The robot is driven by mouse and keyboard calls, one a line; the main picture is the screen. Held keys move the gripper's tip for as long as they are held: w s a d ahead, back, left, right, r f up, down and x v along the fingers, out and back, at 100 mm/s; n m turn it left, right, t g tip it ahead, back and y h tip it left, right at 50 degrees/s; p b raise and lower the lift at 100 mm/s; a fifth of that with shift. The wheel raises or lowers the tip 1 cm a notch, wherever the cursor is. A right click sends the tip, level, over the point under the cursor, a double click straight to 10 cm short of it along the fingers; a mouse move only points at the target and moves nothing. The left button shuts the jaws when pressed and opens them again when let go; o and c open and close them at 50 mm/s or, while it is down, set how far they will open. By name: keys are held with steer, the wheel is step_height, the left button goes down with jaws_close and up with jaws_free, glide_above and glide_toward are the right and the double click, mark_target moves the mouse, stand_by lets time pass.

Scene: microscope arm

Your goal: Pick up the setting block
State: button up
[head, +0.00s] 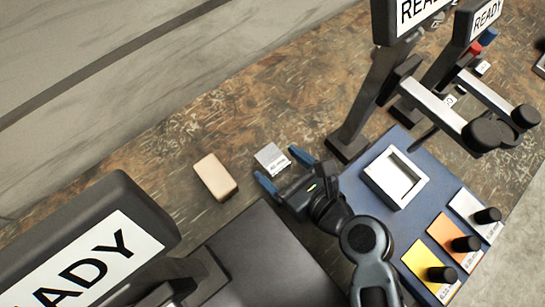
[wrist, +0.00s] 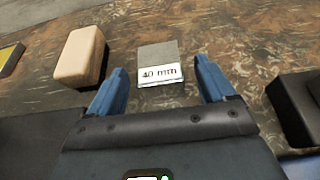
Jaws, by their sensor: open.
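The setting block (head: 272,159) is a small grey block with a white label, lying on the brown mottled bench. In the wrist view the setting block (wrist: 159,62) shows the label "40 mm" on its near face. My gripper (head: 284,166) is open and empty, with blue fingertips. In the wrist view the gripper (wrist: 162,82) has one finger on each side of the block's line, and the block sits just ahead of and between the fingertips. I cannot tell whether either finger touches it.
A tan block (head: 215,177) lies left of the setting block. A blue base plate (head: 417,223) at the right carries a white square frame (head: 395,177) and coloured plates with black knobs. A dark stand (head: 348,145) rises behind my gripper. A "READY" display (head: 95,255) fills the lower left.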

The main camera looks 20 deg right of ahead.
steer(key=shift+x, duration=1.3)
steer(key=shift+c, duration=0.4)
steer(key=shift+d, duration=0.1)
jaws_close()
